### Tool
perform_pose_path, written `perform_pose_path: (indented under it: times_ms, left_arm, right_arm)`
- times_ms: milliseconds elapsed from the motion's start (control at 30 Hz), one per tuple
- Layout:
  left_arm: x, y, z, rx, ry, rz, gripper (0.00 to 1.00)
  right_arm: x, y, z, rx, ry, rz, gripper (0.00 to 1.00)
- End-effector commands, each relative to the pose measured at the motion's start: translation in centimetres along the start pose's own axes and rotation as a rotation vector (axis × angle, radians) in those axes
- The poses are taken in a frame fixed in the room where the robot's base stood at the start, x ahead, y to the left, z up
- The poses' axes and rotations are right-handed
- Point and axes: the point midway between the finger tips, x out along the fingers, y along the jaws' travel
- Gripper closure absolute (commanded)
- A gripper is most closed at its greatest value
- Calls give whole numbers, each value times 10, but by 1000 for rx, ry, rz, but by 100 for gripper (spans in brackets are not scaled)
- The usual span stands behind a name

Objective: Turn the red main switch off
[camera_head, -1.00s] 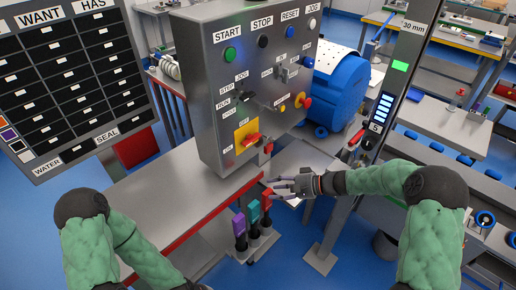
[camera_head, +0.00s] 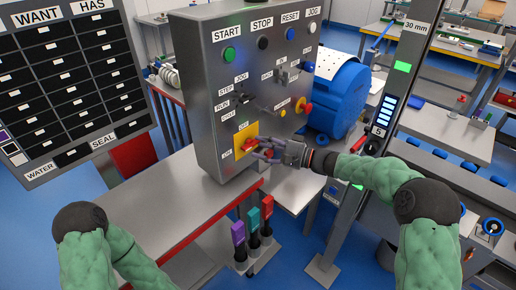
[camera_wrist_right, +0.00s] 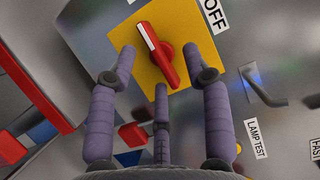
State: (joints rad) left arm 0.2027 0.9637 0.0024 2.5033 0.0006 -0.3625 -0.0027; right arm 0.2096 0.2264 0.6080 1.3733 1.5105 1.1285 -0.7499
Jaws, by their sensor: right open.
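The red main switch (camera_wrist_right: 160,56) is a red rotary handle with a white stripe on a yellow square plate (camera_wrist_right: 200,30). The word OFF shows at the plate's edge in the right wrist view. The handle lies slanted, its striped end away from the OFF label. In the head view the switch's yellow plate (camera_head: 240,136) is low on the grey control box (camera_head: 210,95), and my fingers partly cover the handle. My right gripper (camera_wrist_right: 165,75) is open, its fingers spread around the handle, with no clear contact. My left gripper is outside the head view; only its arm shows.
Red and yellow button (camera_head: 303,106) and several small selectors sit on the same panel. A bench (camera_head: 175,205) with a red edge lies below. Purple, teal and red handled items (camera_head: 238,233) stand at its side. A post (camera_head: 385,120) rises to the right.

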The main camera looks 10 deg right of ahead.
Motion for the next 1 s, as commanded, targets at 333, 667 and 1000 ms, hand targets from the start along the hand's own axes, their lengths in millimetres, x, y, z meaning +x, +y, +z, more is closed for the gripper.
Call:
perform_pose_path:
  times_ms: [333,667,1000]
  left_arm:
    - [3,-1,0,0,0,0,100]
    - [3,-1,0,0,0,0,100]
    - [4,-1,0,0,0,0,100]
  right_arm:
    - [18,0,0,0,1,0,51]
    - [17,0,0,0,1,0,96]
    - [17,0,0,19,-1,-9,100]
